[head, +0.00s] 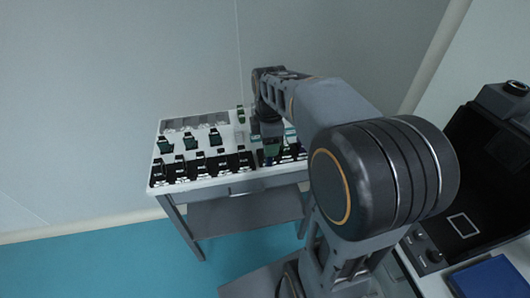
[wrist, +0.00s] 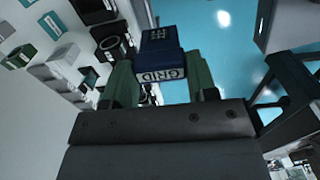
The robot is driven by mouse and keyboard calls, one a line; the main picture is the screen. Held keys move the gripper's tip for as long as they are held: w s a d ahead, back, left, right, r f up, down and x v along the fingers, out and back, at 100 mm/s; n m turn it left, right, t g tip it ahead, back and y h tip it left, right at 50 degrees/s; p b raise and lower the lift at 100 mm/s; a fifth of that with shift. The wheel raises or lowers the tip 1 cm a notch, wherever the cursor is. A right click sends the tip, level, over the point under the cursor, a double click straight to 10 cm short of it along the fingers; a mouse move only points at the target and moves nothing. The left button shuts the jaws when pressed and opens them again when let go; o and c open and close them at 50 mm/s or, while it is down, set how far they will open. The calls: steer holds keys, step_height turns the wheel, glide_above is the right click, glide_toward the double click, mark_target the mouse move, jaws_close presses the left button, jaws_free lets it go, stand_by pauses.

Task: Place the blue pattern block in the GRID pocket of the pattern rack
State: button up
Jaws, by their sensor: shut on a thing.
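The blue pattern block (wrist: 160,42) is between the two green fingers of my gripper (wrist: 162,74) in the wrist view. Its near face carries a white label reading GRID. My gripper is shut on it. In the head view my gripper (head: 268,132) is over the right part of the white table, and my arm hides part of that area. The pattern rack cannot be told apart for certain; a row of black holders (head: 200,167) runs along the table's front edge, and the GRID pocket's label is not readable.
Several dark green blocks (head: 190,141) stand on the white table (head: 175,125), with grey slots (head: 195,121) along its back. A wall rises behind it. At the right are a dark device (head: 475,190) and a blue flat item (head: 488,278). Blue floor is free at the left.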

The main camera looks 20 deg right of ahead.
steer(key=shift+w+d+f+p, duration=0.25)
steer(key=shift+w+d+f, duration=0.6)
steer(key=shift+w+f, duration=1.2)
steer(key=shift+w+d+f+p, duration=0.2)
steer(key=shift+w+d+f, duration=0.6)
steer(key=shift+w+f, duration=1.2)
steer(key=shift+w+d+f+p, duration=0.25)
steer(key=shift+w+d+f, duration=0.6)
steer(key=shift+w+f, duration=1.2)
steer(key=shift+s+f, duration=0.2)
steer(key=shift+f, duration=0.1)
steer(key=o, duration=0.9)
steer(key=shift+o, duration=0.2)
steer(key=shift+r, duration=0.1)
